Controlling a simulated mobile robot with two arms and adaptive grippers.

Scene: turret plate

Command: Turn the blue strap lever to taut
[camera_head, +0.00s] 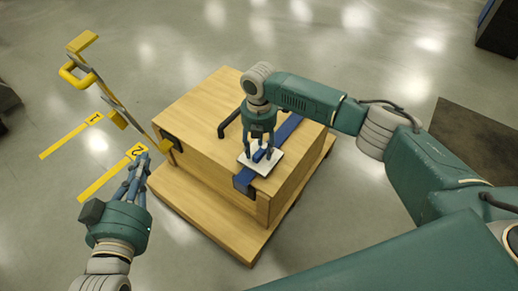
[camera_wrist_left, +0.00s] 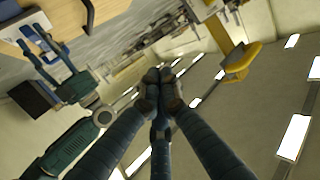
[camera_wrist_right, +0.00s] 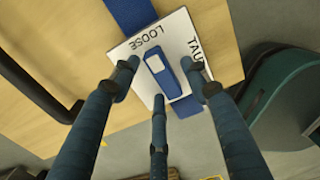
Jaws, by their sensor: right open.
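The blue strap lever (camera_wrist_right: 172,84) lies on a white plate (camera_wrist_right: 118,50) marked LOOSE and TAUT in the right wrist view. Its end with a pale patch lies near the word LOOSE. In the head view the plate (camera_head: 272,164) sits on a blue strap (camera_head: 286,130) over a wooden box. My right gripper (camera_head: 259,155) is open just above the plate, its fingers spread around the lever; contact is unclear. My left gripper (camera_head: 142,160) is off the box's left side, its fingertips together and empty in the left wrist view (camera_wrist_left: 160,78).
The wooden box (camera_head: 200,108) stands on a wooden base. A black handle (camera_head: 228,122) rises from its top, left of the strap. A yellow post (camera_head: 82,72) stands at the left, near yellow floor strips numbered 1 and 2. Open floor lies behind the box.

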